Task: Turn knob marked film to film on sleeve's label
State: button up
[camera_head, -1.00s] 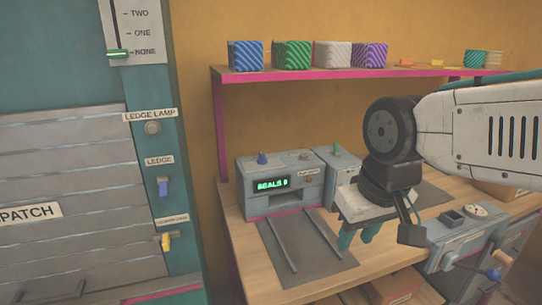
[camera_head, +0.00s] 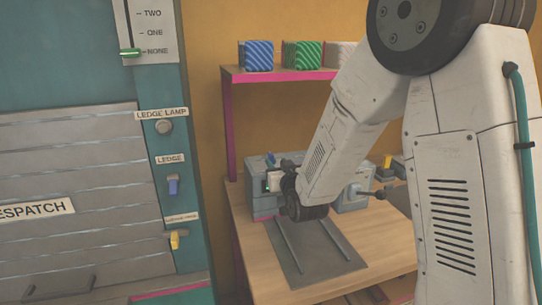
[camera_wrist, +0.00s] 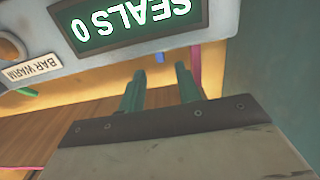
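My gripper (camera_wrist: 160,75) shows two teal fingers set apart with nothing between them in the wrist view, so it is open. It is close to the front of the grey sealing machine (camera_wrist: 150,45), whose green display (camera_wrist: 135,22) reads "SEALS 0" upside down. In the head view my arm covers most of that machine (camera_head: 258,207), and the fingers cannot be made out. No knob with a readable film mark shows, and no sleeve label is legible. Whether the fingers touch the machine cannot be told.
A "BAR WARM" label (camera_wrist: 32,68) is beside the display. A dark mat with two rails (camera_head: 300,262) lies before the machine on the wooden bench (camera_head: 250,262). Blue (camera_head: 256,55) and green (camera_head: 302,54) striped blocks stand on the shelf (camera_head: 275,75). A despatch shutter (camera_head: 60,160) is at left.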

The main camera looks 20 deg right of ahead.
aim_at(273, 157)
jog(key=w, duration=0.7)
jog(key=shift+w, duration=0.4)
grip_shut()
